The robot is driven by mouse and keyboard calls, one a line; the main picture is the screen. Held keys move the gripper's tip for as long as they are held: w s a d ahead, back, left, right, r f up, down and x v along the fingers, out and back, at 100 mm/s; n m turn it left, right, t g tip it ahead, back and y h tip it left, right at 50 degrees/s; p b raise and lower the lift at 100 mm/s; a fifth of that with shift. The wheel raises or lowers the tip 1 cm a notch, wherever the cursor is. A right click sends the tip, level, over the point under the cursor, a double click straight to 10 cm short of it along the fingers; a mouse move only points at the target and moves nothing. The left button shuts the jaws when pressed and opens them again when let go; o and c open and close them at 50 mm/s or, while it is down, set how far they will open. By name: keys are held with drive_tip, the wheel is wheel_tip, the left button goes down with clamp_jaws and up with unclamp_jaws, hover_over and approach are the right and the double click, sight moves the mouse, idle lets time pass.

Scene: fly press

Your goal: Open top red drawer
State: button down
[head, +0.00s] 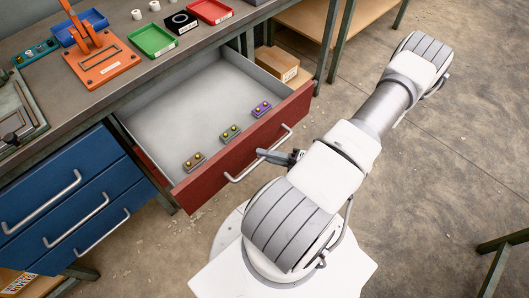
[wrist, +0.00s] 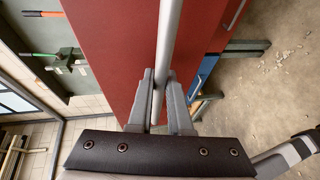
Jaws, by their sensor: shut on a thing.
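The top red drawer (head: 245,140) stands pulled well out of the bench in the head view, with its inside showing. Its red front also fills much of the wrist view (wrist: 110,60). In the drawer lie three small blocks with brass-coloured tops: a brown one (head: 194,162), a green one (head: 231,132) and a purple one (head: 261,109).
Blue drawers (head: 60,190) are shut at the left. A cardboard box (head: 277,63) sits on a shelf behind the drawer.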

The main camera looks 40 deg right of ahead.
drive_tip(key=c, duration=0.8)
unclamp_jaws()
drive_tip(key=shift+c, duration=0.2)
drive_tip(key=v, duration=1.7)
drive_tip(key=shift+r, duration=0.2)
drive_tip(key=shift+s, duration=0.1)
